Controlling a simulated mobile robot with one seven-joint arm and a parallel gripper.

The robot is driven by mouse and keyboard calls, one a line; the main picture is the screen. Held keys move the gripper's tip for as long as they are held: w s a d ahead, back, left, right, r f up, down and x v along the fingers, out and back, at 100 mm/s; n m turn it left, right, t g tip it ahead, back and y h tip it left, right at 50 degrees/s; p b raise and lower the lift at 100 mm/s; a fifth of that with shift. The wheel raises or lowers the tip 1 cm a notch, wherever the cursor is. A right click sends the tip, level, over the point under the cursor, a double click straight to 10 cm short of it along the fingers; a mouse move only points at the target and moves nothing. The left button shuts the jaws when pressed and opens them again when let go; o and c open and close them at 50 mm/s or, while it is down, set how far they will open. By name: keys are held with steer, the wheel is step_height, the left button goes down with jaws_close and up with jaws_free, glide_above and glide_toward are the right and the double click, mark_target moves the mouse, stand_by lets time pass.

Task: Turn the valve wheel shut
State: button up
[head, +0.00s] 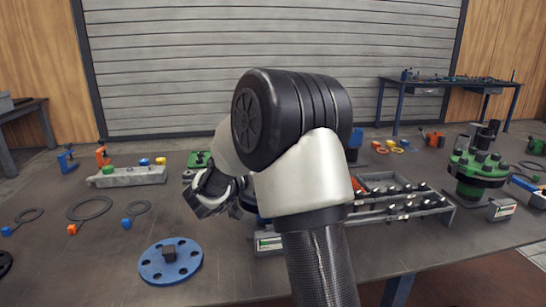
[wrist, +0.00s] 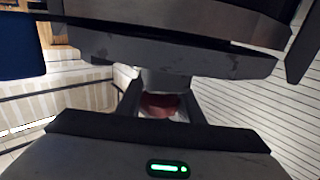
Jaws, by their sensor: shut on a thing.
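My gripper (wrist: 160,110) shows in the wrist view, with its dark fingers on either side of a dull red piece (wrist: 159,103). It is shut on this piece. Only a small part of the piece shows, so I cannot tell for sure whether it belongs to the valve wheel. Broad dark grey bodies cross the wrist view above it. In the head view my arm covers the middle of the bench and hides the fingers and what they hold. No whole valve wheel can be made out there.
The bench (head: 95,265) holds a blue flange disc (head: 170,262) at front left and several gaskets at left. A grey block (head: 127,176) lies behind them. A green flanged fitting (head: 478,168) stands at right, beside a rack (head: 400,212) of bolts. A second table (head: 450,84) stands behind.

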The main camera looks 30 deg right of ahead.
steer(key=shift+f, duration=0.25)
steer(key=o, duration=1.1)
steer(key=shift+r, duration=0.1)
steer(key=shift+s+a, duration=0.15)
steer(key=shift+a, duration=0.2)
steer(key=p+v, duration=0.2)
steer(key=v, duration=1.4)
steer(key=shift+s+a, duration=0.1)
steer(key=shift+a, duration=0.15)
